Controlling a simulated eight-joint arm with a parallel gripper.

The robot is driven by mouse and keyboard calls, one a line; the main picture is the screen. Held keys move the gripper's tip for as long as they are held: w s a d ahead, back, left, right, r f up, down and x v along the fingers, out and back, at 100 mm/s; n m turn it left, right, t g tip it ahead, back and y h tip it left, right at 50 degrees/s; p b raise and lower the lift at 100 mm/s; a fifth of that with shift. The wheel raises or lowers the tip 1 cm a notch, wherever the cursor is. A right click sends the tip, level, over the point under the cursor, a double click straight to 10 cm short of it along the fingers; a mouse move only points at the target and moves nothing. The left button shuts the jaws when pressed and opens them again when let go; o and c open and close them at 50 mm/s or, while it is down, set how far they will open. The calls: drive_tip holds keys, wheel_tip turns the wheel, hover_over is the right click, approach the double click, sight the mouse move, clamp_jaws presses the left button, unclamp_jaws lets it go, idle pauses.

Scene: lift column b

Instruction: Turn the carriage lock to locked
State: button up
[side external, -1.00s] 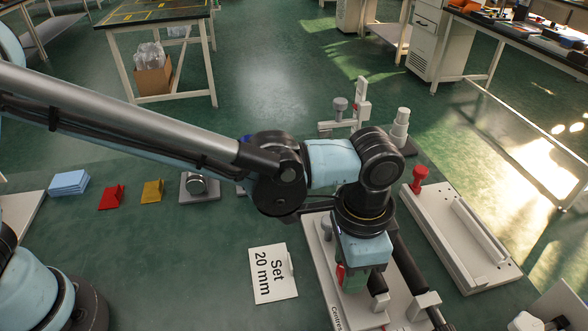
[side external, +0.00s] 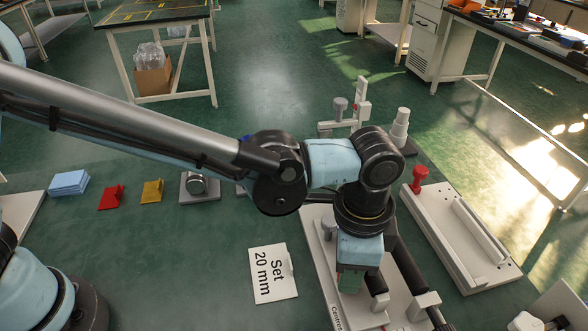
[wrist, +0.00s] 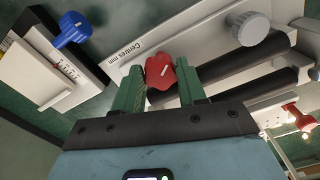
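The carriage lock appears as a red lobed knob (wrist: 162,72) with a short white line on its face, in the wrist view. It sits beside the white plate marked "Centres mm" (wrist: 128,52). My gripper (wrist: 161,80) has its two green fingers on either side of the knob, with no clear gap to it, so it looks shut on the knob. In the side external view my gripper (side external: 350,282) points down over the white fixture (side external: 315,222), and the red knob is hidden there. Lock markings are not readable.
A grey knob (wrist: 250,28) and dark rails (wrist: 240,72) lie close beyond the fingers. A device with a blue knob (wrist: 72,30) is at upper left. A "Set 20 mm" card (side external: 272,273) stands left of the fixture; a white tray with a red knob (side external: 418,180) stands right.

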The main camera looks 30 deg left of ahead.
drive_tip(key=o, duration=0.4)
